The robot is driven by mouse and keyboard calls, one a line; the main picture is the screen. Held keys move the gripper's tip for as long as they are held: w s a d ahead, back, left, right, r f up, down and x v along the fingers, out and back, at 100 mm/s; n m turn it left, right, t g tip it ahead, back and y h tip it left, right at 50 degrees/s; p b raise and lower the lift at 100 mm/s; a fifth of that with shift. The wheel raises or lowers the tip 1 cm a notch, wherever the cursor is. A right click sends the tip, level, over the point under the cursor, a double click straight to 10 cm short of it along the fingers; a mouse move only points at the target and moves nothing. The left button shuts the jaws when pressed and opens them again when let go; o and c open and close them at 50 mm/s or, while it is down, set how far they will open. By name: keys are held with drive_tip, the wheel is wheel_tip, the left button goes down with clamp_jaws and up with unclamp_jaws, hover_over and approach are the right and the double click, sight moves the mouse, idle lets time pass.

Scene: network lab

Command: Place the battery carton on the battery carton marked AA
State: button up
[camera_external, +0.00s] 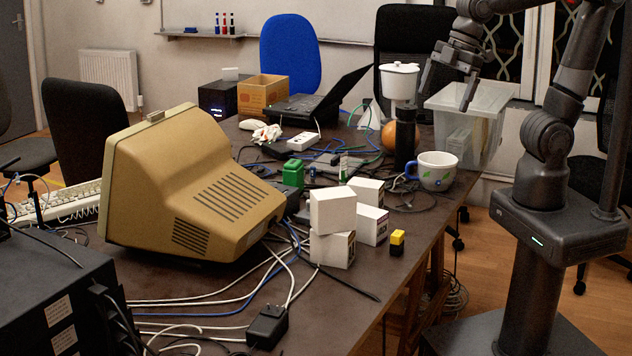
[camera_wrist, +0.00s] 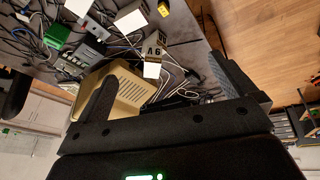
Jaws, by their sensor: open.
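Several white battery cartons stand on the table. In the external view one carton (camera_external: 333,210) rests, slightly turned, on top of another carton (camera_external: 331,249). A third carton (camera_external: 372,226) stands just right of this stack, and a fourth (camera_external: 367,190) behind it. The wrist view shows a white carton (camera_wrist: 131,19) and, nearer the monitor, a carton face (camera_wrist: 152,70) beside an upside-down label that seems to read 9V. I cannot read an AA mark in either view. My gripper (camera_external: 446,97) is open and empty, high above the table's right rear, away from the cartons.
A beige monitor (camera_external: 190,190) stands left of the cartons. A yellow-black block (camera_external: 397,242), a green block (camera_external: 293,173), a mug (camera_external: 436,171) and a black cylinder (camera_external: 405,138) stand nearby. Cables cross the table. A clear bin (camera_external: 470,115) is at the rear right.

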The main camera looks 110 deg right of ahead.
drive_tip(key=s+f+m+t, duration=0.1)
drive_tip(key=s+m, duration=0.3)
drive_tip(key=s, duration=0.4)
drive_tip(key=shift+s+d+f+m+t, duration=0.15)
drive_tip(key=shift+d+f+m+t, duration=0.05)
drive_tip(key=shift+m+t, duration=0.1)
